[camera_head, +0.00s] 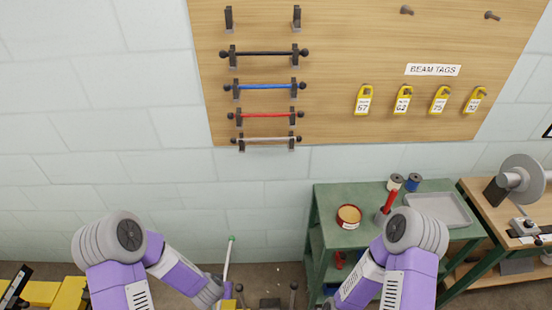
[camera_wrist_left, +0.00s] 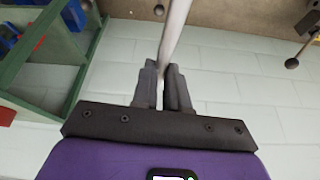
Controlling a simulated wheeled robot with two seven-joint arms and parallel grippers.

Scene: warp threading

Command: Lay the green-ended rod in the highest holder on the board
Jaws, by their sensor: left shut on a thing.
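The green-ended rod (camera_head: 229,256) is pale with a green tip and stands nearly upright, low in front of the wall in the head view. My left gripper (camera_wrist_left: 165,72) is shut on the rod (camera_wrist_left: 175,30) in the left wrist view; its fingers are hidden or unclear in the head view. The highest holder (camera_head: 228,18) on the wooden board (camera_head: 345,60) is a pair of dark brackets, its right bracket (camera_head: 297,16) level with the left, and it is empty. The rod is well below it. My right gripper is out of view.
Below the highest holder hang black (camera_head: 264,53), blue (camera_head: 264,86), red (camera_head: 265,115) and pale (camera_head: 265,139) rods. Yellow tags (camera_head: 363,101) and pegs (camera_head: 407,10) are at right. A green bench (camera_head: 335,195) with a red bowl (camera_head: 349,216) stands right. The wall at left is clear.

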